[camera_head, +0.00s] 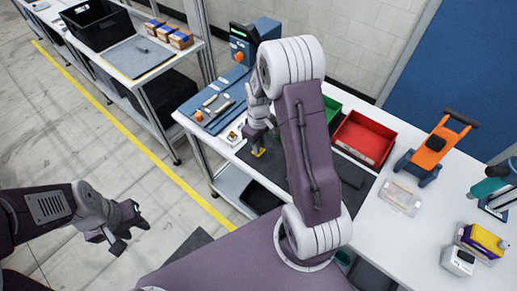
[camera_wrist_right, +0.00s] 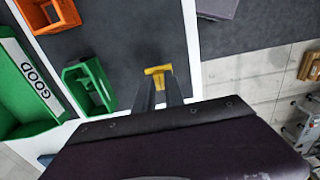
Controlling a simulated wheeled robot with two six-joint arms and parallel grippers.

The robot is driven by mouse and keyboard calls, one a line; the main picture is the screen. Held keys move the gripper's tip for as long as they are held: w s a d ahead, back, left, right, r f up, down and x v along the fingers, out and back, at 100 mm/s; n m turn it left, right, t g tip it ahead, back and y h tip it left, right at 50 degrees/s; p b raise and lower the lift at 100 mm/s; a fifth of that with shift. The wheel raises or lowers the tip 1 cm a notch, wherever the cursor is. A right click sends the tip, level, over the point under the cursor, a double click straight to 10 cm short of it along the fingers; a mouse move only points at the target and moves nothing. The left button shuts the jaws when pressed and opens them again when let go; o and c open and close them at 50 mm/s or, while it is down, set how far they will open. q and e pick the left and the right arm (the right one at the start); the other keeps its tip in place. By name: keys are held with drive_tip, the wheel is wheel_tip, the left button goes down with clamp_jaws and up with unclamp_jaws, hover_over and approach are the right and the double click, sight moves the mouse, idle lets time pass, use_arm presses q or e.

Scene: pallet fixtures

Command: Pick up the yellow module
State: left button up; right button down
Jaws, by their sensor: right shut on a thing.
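The yellow module (camera_head: 258,152) is a small yellow piece at the left part of the dark mat on the white table. In the right wrist view the yellow module (camera_wrist_right: 158,71) shows as a T-like shape between my fingertips. My right gripper (camera_head: 257,147) points down with its fingers closed on it, and its fingers also show in the right wrist view (camera_wrist_right: 159,88). I cannot tell whether the module touches the mat. My left gripper (camera_head: 130,232) is open and empty, over the floor left of the table.
A red bin (camera_head: 364,138) and a green bin (camera_head: 331,105) stand behind the mat. A blue fixture (camera_head: 214,104) lies at the table's left end. An orange device (camera_head: 434,146) and a clear tray (camera_head: 400,196) are on the right. A green bin marked GOOD (camera_wrist_right: 22,100) shows in the wrist view.

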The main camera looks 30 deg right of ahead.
drive_tip(key=shift+r, duration=0.95)
drive_tip(key=s+r+b, duration=0.1)
drive_tip(key=s+r, duration=0.6)
drive_tip(key=s, duration=0.4)
drive_tip(key=shift+s+d, duration=0.2)
drive_tip(key=shift+s, duration=0.15)
